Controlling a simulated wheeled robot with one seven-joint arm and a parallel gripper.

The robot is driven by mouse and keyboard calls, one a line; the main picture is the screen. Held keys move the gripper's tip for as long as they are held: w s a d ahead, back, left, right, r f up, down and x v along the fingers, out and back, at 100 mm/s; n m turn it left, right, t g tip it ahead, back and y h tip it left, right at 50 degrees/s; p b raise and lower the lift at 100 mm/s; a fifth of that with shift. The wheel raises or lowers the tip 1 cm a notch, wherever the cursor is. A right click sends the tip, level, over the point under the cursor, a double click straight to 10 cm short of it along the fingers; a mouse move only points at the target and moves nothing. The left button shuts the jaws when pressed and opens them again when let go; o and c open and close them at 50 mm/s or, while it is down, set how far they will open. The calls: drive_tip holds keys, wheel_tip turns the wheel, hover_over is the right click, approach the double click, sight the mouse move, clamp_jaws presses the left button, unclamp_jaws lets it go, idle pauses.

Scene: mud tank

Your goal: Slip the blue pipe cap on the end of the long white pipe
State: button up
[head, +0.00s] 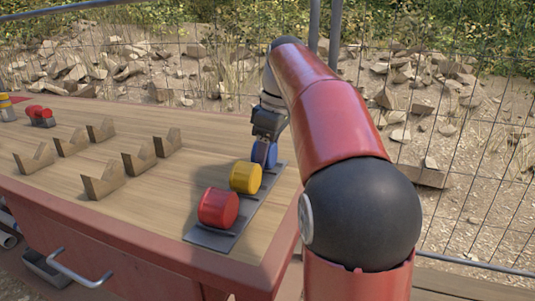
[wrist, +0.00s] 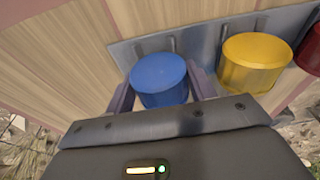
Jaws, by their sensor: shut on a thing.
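The blue pipe cap (wrist: 159,82) sits between the two fingers of my gripper (wrist: 161,92) in the wrist view. My gripper is shut on it. In the head view the blue cap (head: 264,154) is at the far end of a grey metal rack (head: 208,239), under my gripper (head: 266,137). The cap is at its place in the rack; whether it is lifted clear I cannot tell. No long white pipe lies in the wooden cradles on the table, and I cannot make it out elsewhere.
A yellow cap (head: 245,177) and a red cap (head: 218,208) stand on the same rack, beside the blue one. Several V-notched wooden cradles (head: 104,182) stand on the table (head: 150,215). A red clamp-like thing (head: 40,115) is at the far left. A wire fence runs behind.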

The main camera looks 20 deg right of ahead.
wheel_tip(320, 180, up, 6)
drive_tip(key=p, duration=0.4)
drive_tip(key=shift+f+p, duration=0.15)
drive_tip(key=shift+p, duration=0.2)
drive_tip(key=shift+r+b, duration=0.3)
drive_tip(key=shift+r, duration=0.7)
